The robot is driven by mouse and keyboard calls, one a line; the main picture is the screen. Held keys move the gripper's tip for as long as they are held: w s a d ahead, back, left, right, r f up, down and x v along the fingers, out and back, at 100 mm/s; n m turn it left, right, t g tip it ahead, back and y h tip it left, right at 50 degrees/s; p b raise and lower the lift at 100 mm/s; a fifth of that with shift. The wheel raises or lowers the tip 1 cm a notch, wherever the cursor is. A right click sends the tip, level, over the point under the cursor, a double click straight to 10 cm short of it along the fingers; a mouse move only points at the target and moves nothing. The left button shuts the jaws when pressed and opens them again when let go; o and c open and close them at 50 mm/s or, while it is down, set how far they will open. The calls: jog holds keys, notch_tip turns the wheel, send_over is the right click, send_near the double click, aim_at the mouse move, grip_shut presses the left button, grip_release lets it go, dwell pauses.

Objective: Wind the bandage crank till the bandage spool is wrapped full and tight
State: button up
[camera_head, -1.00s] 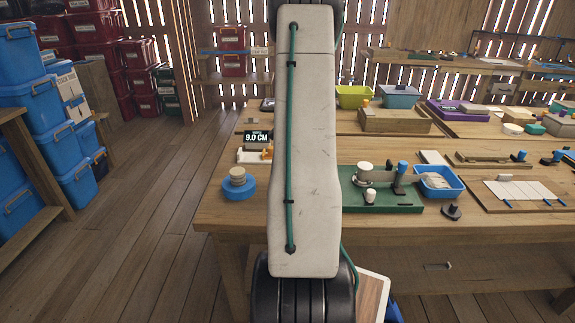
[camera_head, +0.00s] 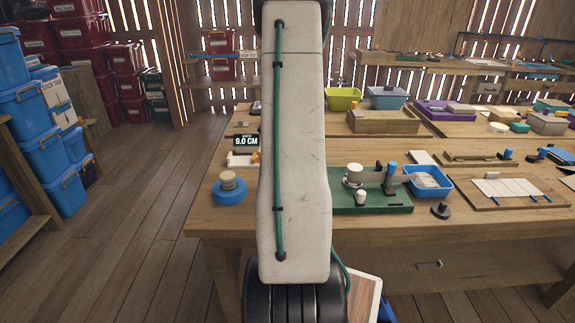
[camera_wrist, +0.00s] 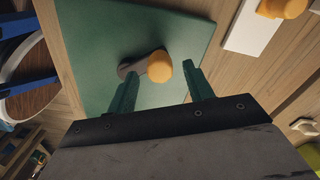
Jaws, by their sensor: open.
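In the head view a green board (camera_head: 372,204) on the near table carries a pale spool (camera_head: 354,174), a grey strip (camera_head: 376,178), a blue-topped post (camera_head: 391,168) and a small pale knob (camera_head: 361,198). In the wrist view a rounded orange-yellow knob (camera_wrist: 159,66) stands on a short dark crank arm (camera_wrist: 131,68) over a green board (camera_wrist: 100,35). My gripper (camera_wrist: 160,84) is open and empty, its green fingers on either side of the knob in the picture with gaps. I cannot tell how deep the fingers reach. No spool shows in the wrist view.
A blue tray (camera_head: 432,183) and a dark small piece (camera_head: 441,210) are right of the green board. My arm hides the table's middle.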

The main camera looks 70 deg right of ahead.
jog(key=shift+r, duration=2.35)
